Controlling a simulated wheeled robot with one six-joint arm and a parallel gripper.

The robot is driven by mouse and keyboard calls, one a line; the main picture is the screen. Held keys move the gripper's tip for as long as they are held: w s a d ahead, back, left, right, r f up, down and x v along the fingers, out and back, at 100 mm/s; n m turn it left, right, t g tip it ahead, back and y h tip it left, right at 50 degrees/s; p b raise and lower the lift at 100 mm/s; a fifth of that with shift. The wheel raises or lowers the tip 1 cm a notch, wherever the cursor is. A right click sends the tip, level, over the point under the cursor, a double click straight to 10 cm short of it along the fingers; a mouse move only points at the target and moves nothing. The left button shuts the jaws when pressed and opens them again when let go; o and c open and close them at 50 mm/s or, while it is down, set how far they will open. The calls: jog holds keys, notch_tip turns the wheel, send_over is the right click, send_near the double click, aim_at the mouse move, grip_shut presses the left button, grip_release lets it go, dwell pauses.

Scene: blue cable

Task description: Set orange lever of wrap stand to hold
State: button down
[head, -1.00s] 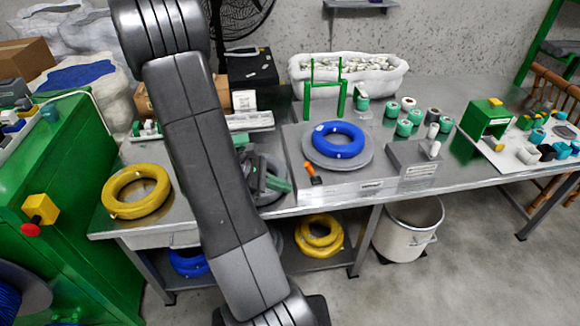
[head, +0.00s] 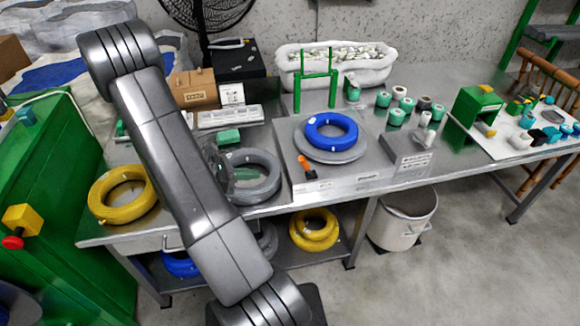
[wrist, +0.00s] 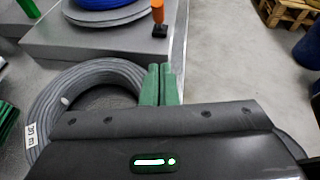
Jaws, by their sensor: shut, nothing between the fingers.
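The wrap stand (head: 350,180) is a low grey box on the metal table, with a round grey plate and a blue cable coil (head: 332,131) on top. Its small orange lever (head: 305,164) is at the front left of the top; in the wrist view the orange lever (wrist: 157,11) stands up from a black base near the box edge. My gripper (wrist: 161,68) has green fingers pressed together, with nothing between them. It is above the grey coil, apart from the lever. In the head view my arm largely hides it.
A grey cable coil (wrist: 42,110) lies beside the stand, below my gripper. A yellow coil (head: 98,203) is at the table's left end. Green posts (head: 333,85) rise behind the blue coil. A label block (head: 410,160) stands to the right. Open floor shows past the table edge.

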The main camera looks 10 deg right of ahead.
aim_at(305, 160)
jog(key=d+r+p+x, duration=0.1)
jog(key=r+x, duration=0.1)
jog(key=x, duration=1)
jog(key=shift+w+d+r+p, duration=0.2)
jog(key=shift+w+r+p, duration=0.05)
jog(key=shift+w+p, duration=0.15)
jog(key=shift+r, duration=0.1)
jog(key=shift+d+r+y+p, duration=0.35)
jog(key=shift+d+r+y, duration=0.5)
jog(key=shift+y, duration=0.55)
jog(key=d+y+p, duration=0.1)
jog(key=d+r+y+p, duration=0.1)
jog(key=y, duration=0.1)
jog(key=shift+d+r+m+p, duration=0.3)
jog(key=y+p, duration=0.1)
jog(key=d+y+p, duration=0.1)
jog(key=shift+d+g+y, duration=0.3)
jog(key=shift+d+y, duration=0.05)
jog(key=shift+y, duration=0.05)
jog(key=shift+d+f, duration=0.1)
jog(key=shift+d, duration=0.35)
